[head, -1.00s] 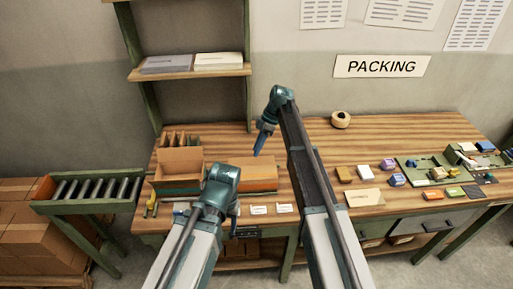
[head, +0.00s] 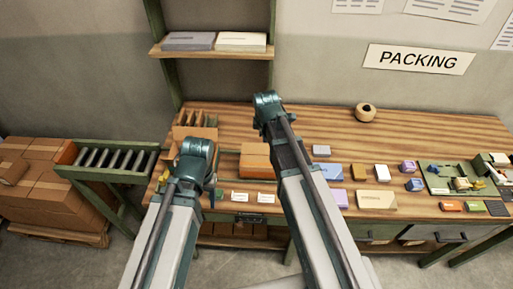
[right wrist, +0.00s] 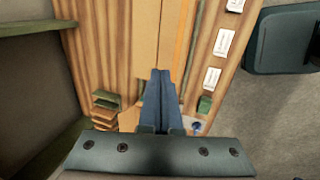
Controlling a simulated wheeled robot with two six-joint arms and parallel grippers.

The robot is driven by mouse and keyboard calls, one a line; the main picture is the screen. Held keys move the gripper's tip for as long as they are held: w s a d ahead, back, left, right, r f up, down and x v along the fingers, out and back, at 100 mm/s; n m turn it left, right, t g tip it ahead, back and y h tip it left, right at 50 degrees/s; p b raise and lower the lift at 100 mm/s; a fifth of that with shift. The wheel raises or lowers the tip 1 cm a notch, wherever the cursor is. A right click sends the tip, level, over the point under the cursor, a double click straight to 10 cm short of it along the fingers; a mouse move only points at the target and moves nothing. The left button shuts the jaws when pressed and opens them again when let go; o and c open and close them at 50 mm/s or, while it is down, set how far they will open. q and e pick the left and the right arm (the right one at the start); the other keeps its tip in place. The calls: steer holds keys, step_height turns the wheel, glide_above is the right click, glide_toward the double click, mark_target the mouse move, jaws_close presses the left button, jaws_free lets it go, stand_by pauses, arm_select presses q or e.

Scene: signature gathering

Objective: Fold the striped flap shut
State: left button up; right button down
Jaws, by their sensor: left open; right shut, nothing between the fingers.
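I cannot make out stripes on any flap. An open brown carton with a raised flap (head: 205,133) stands at the left of the bench, partly hidden behind my left arm. An orange-brown panel (head: 255,159) lies to its right, partly hidden by my right arm; an orange-brown strip also runs under the fingers in the right wrist view (right wrist: 181,50). My left gripper (head: 212,196) is in front of the carton, mostly hidden by its own wrist; it is open. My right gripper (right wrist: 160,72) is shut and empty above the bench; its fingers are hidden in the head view.
A roller conveyor (head: 105,160) adjoins the bench at the left, with stacked cartons (head: 45,185) beyond it. White cards (head: 265,198) lie along the front edge. Small boxes (head: 376,200) and a tape roll (head: 365,112) lie to the right. The back middle of the wooden bench (head: 320,115) is clear.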

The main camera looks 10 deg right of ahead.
steer(key=shift+f, duration=0.1)
steer(key=b, duration=1.4)
glide_above(264, 155)
steer(key=s, duration=0.2)
step_height(264, 155, down, 13)
steer(key=shift+a+f, duration=0.1)
steer(key=shift+a, duration=0.05)
steer(key=shift+p, duration=0.3)
steer(key=shift+w+f+g, duration=0.3)
steer(key=shift+w+g, duration=0.15)
steer(key=shift+g, duration=0.05)
steer(key=shift+f+b, duration=0.35)
steer(key=shift+r, duration=0.1)
steer(key=shift+p+v, duration=0.8)
steer(key=shift+p, duration=0.1)
